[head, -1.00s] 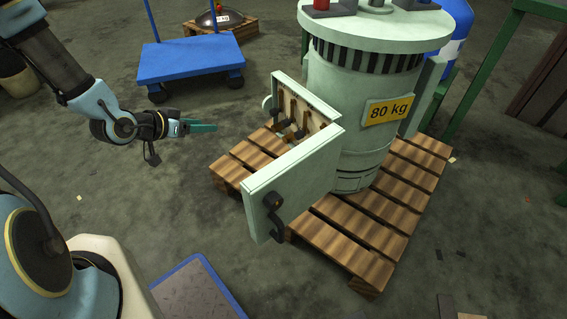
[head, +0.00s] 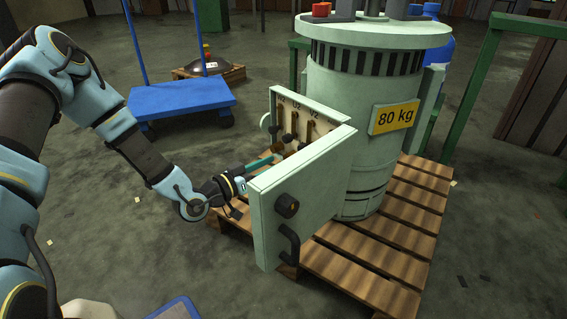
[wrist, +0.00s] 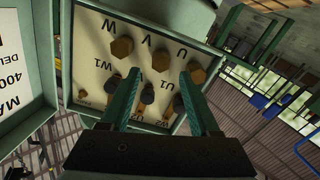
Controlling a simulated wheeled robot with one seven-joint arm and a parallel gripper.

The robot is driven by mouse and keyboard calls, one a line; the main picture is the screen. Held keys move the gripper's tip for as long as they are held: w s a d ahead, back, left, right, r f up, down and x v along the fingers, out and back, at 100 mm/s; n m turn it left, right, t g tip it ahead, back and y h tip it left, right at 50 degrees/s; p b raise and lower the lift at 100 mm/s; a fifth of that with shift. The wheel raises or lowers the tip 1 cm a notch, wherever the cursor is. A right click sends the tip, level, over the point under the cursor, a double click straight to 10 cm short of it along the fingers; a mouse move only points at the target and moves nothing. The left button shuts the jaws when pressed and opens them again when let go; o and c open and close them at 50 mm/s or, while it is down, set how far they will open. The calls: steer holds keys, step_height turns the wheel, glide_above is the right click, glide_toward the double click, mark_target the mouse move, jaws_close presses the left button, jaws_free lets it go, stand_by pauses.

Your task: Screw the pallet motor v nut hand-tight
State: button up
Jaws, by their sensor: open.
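The motor (head: 365,110) is a pale green cylinder on a wooden pallet (head: 375,245), with its terminal box (head: 310,112) open at the side. In the wrist view, the terminal board (wrist: 98,68) carries a row of brass hex pieces by the letters W, V and U. The middle brass hex piece (wrist: 160,61), by the V, looks like the V nut. Dark round pieces sit in a second row. My gripper (wrist: 160,76) is open and faces the board, its fingers either side of the middle column. Contact with the V nut cannot be told. In the head view the door partly hides my gripper (head: 272,159).
The open box door (head: 305,200), with a dark handle and knob, stands close beside my gripper. A blue cart (head: 180,98) stands behind on the left. A green frame (head: 475,90) is at the right.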

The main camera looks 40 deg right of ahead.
mark_target(286, 157)
steer(key=shift+d+b, duration=0.4)
steer(key=shift+d, duration=1.75)
jaws_close()
